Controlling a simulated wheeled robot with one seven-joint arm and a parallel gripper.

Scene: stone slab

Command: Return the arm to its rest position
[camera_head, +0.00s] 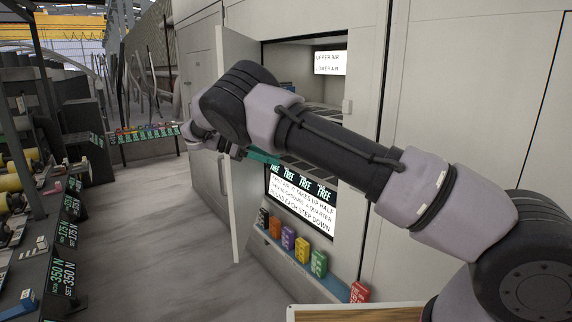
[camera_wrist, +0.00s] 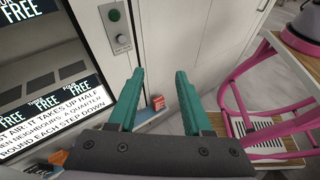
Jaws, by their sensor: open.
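My gripper (camera_head: 262,157) is raised in front of the open cabinet (camera_head: 345,45), and my arm stretches across the head view from the lower right. In the wrist view my gripper (camera_wrist: 160,78) shows two teal fingers, spread apart with nothing between them. In the head view only part of the teal fingers shows.
The cabinet door (camera_head: 235,180) stands open to the left of my gripper. Colored boxes line a low ledge, with a red box (camera_head: 359,292) at its right end. A button panel (camera_wrist: 116,27) and a pink frame (camera_wrist: 240,110) flank the fingers.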

